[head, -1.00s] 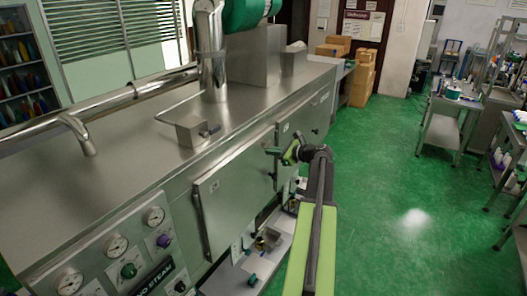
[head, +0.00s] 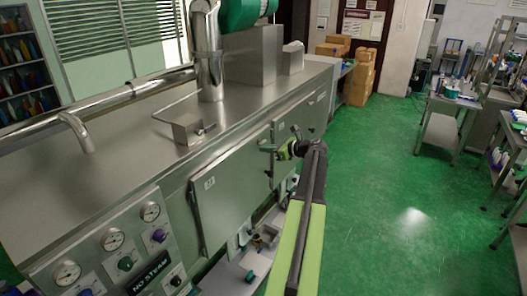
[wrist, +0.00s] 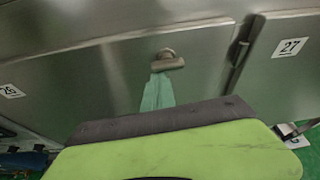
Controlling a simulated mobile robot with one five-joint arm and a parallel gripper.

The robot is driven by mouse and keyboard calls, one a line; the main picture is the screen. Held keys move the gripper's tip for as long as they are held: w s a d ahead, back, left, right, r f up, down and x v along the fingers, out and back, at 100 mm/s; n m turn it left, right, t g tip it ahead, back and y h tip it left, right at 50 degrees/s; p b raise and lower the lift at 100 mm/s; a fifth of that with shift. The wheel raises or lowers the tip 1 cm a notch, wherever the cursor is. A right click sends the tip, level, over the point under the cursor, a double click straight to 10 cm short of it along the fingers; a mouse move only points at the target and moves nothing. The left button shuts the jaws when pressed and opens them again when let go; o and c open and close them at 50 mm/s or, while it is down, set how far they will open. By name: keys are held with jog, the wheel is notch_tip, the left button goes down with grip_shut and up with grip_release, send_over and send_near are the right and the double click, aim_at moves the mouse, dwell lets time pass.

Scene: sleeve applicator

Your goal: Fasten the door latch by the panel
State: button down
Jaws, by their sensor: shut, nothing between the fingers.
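The near door (head: 232,180) is a flat steel panel with a small label on the front of the long steel machine; it looks closed. The latch (wrist: 168,61) is a small metal handle on the steel front, in the middle of the wrist view. My gripper (wrist: 160,78) has teal fingers, shut and empty, with tips just below the latch; I cannot tell if they touch it. The control panel (head: 117,243) with gauges and knobs is at lower left.
A second door (head: 287,127) lies beyond the near one. In the wrist view, labels 26 (wrist: 11,91) and 27 (wrist: 290,47) flank the latch, with a dark upright bar (wrist: 239,51) to its right. The green floor (head: 385,200) is clear; work tables (head: 450,105) stand at right.

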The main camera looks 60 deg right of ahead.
jog(key=shift+d, duration=0.1)
notch_tip(320, 180, down, 5)
jog(key=b, duration=0.4)
jog(key=shift+r+b, duration=0.15)
jog(key=shift+b, duration=0.2)
jog(key=p+v, duration=0.4)
jog(key=v, duration=0.6)
jog(key=shift+r, duration=0.35)
jog(key=shift+s+d+f, duration=0.1)
